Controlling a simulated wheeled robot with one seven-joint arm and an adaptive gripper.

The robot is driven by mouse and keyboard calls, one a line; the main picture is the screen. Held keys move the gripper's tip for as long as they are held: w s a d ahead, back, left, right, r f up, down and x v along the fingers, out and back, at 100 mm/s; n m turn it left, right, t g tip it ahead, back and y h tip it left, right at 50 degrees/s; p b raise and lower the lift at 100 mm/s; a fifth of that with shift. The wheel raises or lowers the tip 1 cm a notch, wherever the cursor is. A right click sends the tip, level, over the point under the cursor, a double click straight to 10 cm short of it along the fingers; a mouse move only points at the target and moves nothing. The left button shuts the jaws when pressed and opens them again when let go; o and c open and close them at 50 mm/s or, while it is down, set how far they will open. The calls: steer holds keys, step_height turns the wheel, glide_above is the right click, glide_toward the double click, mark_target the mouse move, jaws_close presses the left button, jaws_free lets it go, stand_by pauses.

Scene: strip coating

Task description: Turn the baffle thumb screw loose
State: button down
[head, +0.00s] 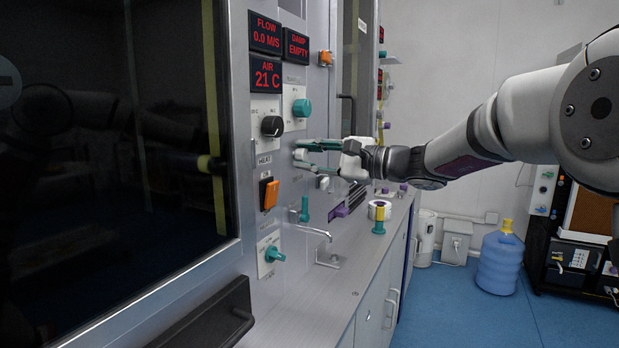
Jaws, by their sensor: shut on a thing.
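My gripper (303,150) reaches in from the right, level with the machine's front panel. Its teal-edged fingers are shut on a small pale knob (300,156), which I take to be the baffle thumb screw. The fingers partly hide it, and its thread and any gap behind it cannot be seen. The screw sits on the grey panel, right of the black heat knob (272,127).
Close to my gripper are a teal knob (302,108), an orange rocker switch (269,193) and a teal tap handle (304,209). Below, a ledge holds a tape roll (380,210). A water bottle (501,261) stands on the open blue floor.

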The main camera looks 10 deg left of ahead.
steer(key=n+b, duration=0.3)
steer(key=b, duration=0.2)
steer(key=n+b, duration=0.2)
steer(key=b, duration=0.1)
steer(key=shift+f+n, duration=0.3)
steer(key=n+b, duration=0.3)
steer(key=shift+r+b, duration=0.2)
steer(key=shift+b, duration=0.15)
steer(key=c, duration=1.3)
jaws_free()
steer(key=shift+r, duration=0.1)
steer(key=v, duration=1.2)
